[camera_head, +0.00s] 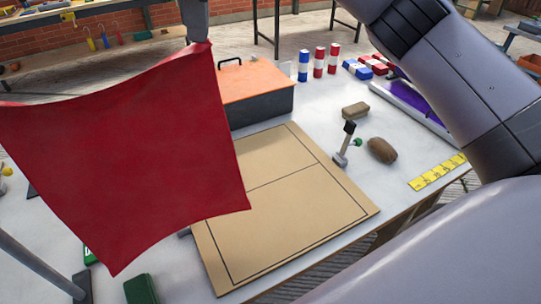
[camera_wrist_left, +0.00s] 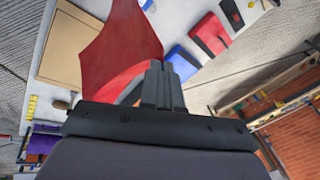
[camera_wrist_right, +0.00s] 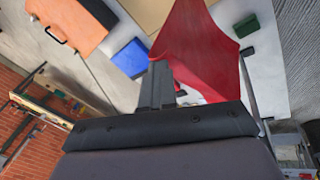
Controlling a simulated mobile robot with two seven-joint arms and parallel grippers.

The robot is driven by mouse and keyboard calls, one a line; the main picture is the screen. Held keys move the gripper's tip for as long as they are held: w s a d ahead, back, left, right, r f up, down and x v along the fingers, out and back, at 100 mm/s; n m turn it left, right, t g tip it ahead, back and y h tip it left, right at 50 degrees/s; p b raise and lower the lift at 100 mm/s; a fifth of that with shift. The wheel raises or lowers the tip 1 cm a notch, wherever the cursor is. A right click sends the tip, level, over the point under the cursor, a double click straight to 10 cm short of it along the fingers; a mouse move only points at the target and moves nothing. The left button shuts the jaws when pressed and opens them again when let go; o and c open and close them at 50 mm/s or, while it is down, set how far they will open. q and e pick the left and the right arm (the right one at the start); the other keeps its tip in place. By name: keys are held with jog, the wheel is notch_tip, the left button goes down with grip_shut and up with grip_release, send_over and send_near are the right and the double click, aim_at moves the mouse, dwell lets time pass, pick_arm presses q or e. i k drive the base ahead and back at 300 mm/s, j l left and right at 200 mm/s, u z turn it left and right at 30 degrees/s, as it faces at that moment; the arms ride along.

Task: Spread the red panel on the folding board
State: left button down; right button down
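The red panel (camera_head: 130,150) hangs as a slack sheet in the air in the head view. Its lower right corner overlaps the left part of the tan folding board (camera_head: 300,225), which lies flat on the table with a black outline and a cross line. My right gripper (camera_head: 199,38) is shut on the panel's upper right corner; the right wrist view shows its closed fingers (camera_wrist_right: 158,72) against the red sheet. My left gripper is outside the head view; in the left wrist view its fingers (camera_wrist_left: 162,75) are closed at the panel's edge. The panel hides part of the table.
A grey box with an orange lid (camera_head: 253,80) stands behind the board. Striped cylinders (camera_head: 319,62), a dark-headed tool (camera_head: 347,143), a brown pouch (camera_head: 382,151) and a yellow ruler (camera_head: 438,172) lie to the right. A green box (camera_head: 140,290) is at front left.

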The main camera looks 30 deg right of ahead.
aim_at(301, 201)
jog(key=i+l, duration=0.1)
jog(key=l, duration=0.35)
jog(key=i+l, duration=0.1)
jog(key=l, duration=0.3)
jog(key=i+l, duration=0.1)
jog(key=l, duration=0.35)
